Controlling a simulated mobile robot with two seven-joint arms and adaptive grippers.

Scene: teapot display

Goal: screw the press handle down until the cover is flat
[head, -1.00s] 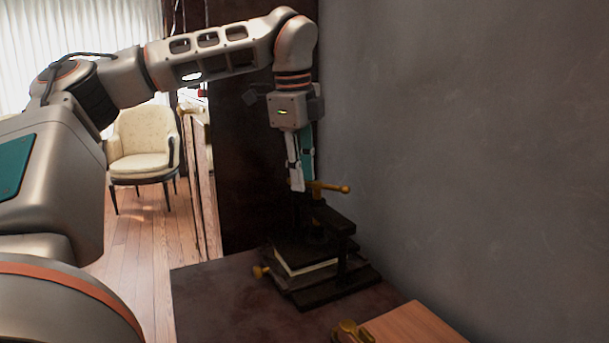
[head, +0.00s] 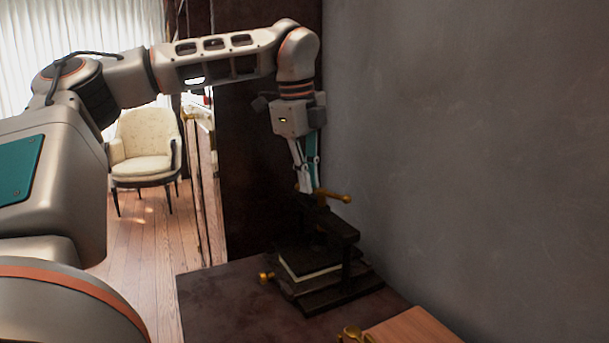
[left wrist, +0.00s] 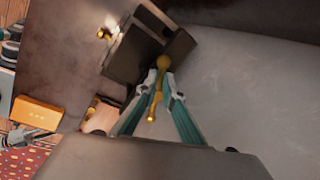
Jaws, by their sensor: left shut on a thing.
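The press (head: 335,247) is a dark frame standing on the dark table against the wall. Its brass handle (head: 335,197) is a bar with a ball end on top of the screw. A stack with a pale layer, seemingly the book and its cover (head: 310,268), lies inside the press; how flat the cover is cannot be told. My left gripper (head: 308,189) points down from above and is shut on the handle. In the left wrist view the fingertips (left wrist: 158,80) close around the middle of the brass handle (left wrist: 154,103). My right gripper is not in view.
A wooden box (head: 415,327) with a brass fitting (head: 350,332) stands at the table's front. The grey wall (head: 450,150) is close on the right. The table's left front (head: 235,310) is clear.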

